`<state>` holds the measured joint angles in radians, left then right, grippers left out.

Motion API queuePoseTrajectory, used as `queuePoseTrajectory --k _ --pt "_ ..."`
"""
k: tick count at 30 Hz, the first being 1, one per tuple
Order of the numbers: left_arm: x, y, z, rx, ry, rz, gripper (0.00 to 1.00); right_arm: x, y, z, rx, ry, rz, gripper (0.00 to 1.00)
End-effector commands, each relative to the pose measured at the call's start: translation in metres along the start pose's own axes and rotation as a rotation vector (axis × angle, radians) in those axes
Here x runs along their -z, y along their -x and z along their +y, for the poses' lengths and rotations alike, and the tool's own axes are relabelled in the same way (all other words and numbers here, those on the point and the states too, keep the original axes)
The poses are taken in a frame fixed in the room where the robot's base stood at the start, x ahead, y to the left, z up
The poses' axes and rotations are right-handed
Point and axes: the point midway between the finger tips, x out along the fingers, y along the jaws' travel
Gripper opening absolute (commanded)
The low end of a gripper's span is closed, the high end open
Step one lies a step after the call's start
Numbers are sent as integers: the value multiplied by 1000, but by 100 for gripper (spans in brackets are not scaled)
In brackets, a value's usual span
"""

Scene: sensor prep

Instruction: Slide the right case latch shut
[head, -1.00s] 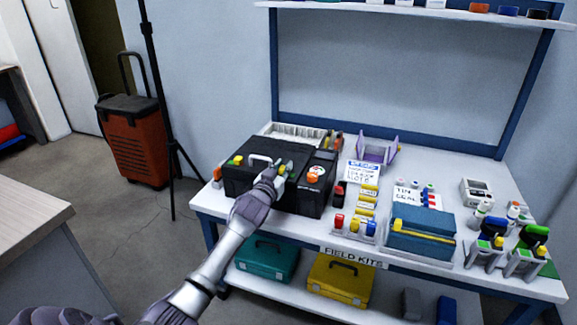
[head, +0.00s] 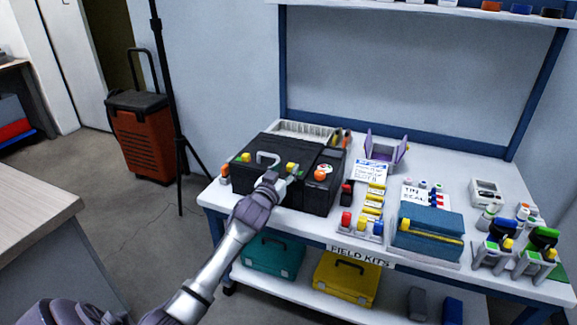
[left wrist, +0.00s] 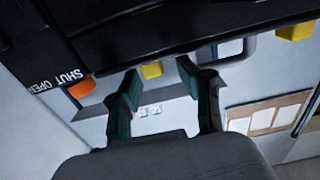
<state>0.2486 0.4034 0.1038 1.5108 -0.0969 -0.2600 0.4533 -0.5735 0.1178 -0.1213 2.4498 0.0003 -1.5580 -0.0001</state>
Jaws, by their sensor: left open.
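The black case (head: 262,178) stands closed on the left of the bench. Its right latch (head: 292,167) has a yellow tab, right of the pale handle (head: 268,157); the left latch (head: 246,157) is also yellow. My left gripper (head: 290,174) is at the case front, by the right latch. In the left wrist view, my left gripper (left wrist: 158,70) is open, with the yellow right latch (left wrist: 151,70) showing between its fingertips. I cannot tell whether they touch it. A SHUT OPEN label (left wrist: 57,80) shows on black, left of the fingers. My right gripper is out of view.
A black unit with an orange knob (head: 320,174) stands against the case's right side. Right of it are small bottles, a blue box (head: 428,225) and a purple holder (head: 386,150). Teal (head: 272,256) and yellow (head: 346,279) kits sit on the lower shelf.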

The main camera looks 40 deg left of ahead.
Motion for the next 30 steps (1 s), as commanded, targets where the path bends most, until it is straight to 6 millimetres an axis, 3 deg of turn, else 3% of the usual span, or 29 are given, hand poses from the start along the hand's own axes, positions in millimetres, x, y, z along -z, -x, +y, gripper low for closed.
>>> queuePoseTrajectory --k 4,10,30 --pt "-1 25 2 -2 1 -1 48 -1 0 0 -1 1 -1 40" --pt "0 46 2 -3 0 1 48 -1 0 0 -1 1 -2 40" --pt "-1 52 3 -4 0 -2 48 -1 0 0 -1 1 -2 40"
